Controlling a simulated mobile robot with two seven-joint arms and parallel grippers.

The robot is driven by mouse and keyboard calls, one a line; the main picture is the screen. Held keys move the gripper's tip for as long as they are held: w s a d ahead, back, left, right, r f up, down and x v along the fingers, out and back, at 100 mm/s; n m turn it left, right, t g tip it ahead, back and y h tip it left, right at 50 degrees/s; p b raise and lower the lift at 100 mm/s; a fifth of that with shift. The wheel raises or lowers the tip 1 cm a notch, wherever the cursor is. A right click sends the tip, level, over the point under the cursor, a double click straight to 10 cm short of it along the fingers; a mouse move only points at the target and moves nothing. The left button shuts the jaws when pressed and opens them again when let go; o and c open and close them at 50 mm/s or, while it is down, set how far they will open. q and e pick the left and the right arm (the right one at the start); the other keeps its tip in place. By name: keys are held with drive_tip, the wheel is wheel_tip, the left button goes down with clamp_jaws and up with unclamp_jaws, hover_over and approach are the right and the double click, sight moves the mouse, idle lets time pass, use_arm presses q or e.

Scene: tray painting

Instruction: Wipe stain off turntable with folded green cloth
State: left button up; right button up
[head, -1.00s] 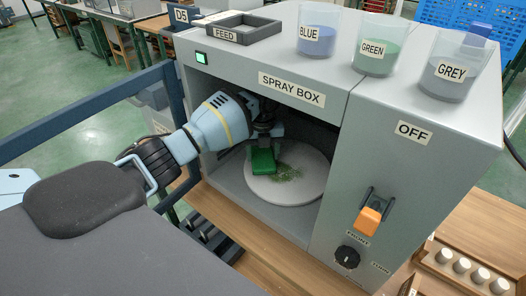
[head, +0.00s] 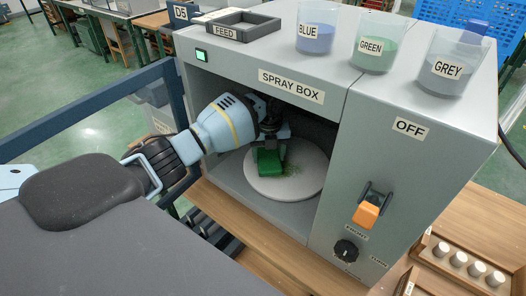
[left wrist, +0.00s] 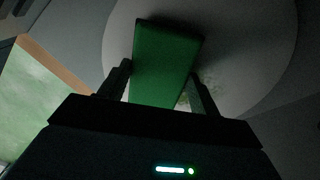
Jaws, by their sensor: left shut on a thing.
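My left gripper (head: 270,140) reaches into the open spray box and is shut on the folded green cloth (head: 268,161). In the left wrist view the cloth (left wrist: 167,60) sits between the two fingers of the gripper (left wrist: 160,85). The cloth is at the surface of the round pale turntable (head: 312,172); I cannot tell how firmly it presses. A speckled green stain (head: 291,168) shows just right of the cloth, partly hidden by it. In the left wrist view a dim patch of the stain (left wrist: 188,98) shows beside the right finger. My right gripper is not in view.
The spray box (head: 270,62) has side walls and a roof close around my arm. On top stand a feed tray (head: 243,22) and blue (head: 315,38), green (head: 374,50) and grey (head: 452,75) cups. An orange switch (head: 366,212) is on its front.

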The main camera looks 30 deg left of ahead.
sight(281, 165)
use_arm(q)
drive_tip(key=shift+d, duration=0.5)
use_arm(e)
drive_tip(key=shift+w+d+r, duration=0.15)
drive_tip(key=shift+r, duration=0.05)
use_arm(q)
drive_tip(key=shift+s+d, duration=0.1)
drive_tip(key=shift+d, duration=0.9)
drive_tip(key=shift+s+d+p, duration=0.1)
drive_tip(key=shift+d+p, duration=0.25)
drive_tip(key=shift+d, duration=0.25)
drive_tip(key=shift+d+f, duration=0.15)
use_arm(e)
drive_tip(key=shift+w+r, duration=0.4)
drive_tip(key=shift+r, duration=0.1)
use_arm(q)
drive_tip(key=shift+d, duration=0.1)
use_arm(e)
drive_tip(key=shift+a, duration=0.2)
